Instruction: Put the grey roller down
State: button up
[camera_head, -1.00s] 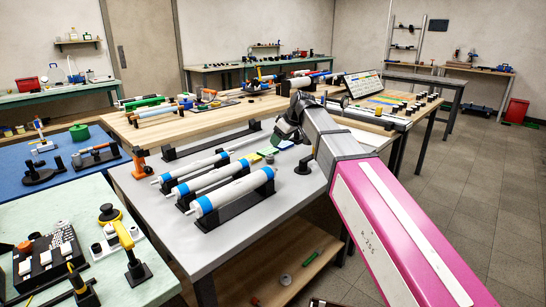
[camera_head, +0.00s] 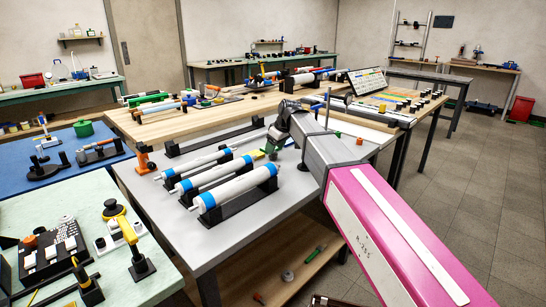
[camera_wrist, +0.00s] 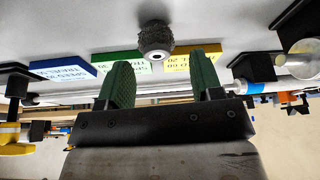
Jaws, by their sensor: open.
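A short grey knurled roller (camera_wrist: 155,38) with a pale end face and dark centre shows in the wrist view, against the pale grey bench top. My gripper (camera_wrist: 162,68) is open, its two green fingers spread apart. The roller lies between the lines of the fingers, near their tips, and no finger visibly touches it. In the head view my gripper (camera_head: 272,148) is low over the grey bench (camera_head: 225,245), behind the white rollers. I cannot make out the grey roller in the head view.
Blue (camera_wrist: 62,68), green (camera_wrist: 122,60) and yellow (camera_wrist: 182,58) label cards lie near the roller. White rollers with blue bands (camera_head: 238,187) rest on black stands to the left. A black post (camera_head: 303,160) stands right of my gripper.

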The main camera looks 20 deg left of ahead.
jog(key=x, duration=0.3)
jog(key=shift+w+f, duration=0.2)
jog(key=shift+f, duration=0.1)
jog(key=c, duration=1.1)
jog(key=shift+o, duration=0.2)
jog(key=shift+r, duration=0.2)
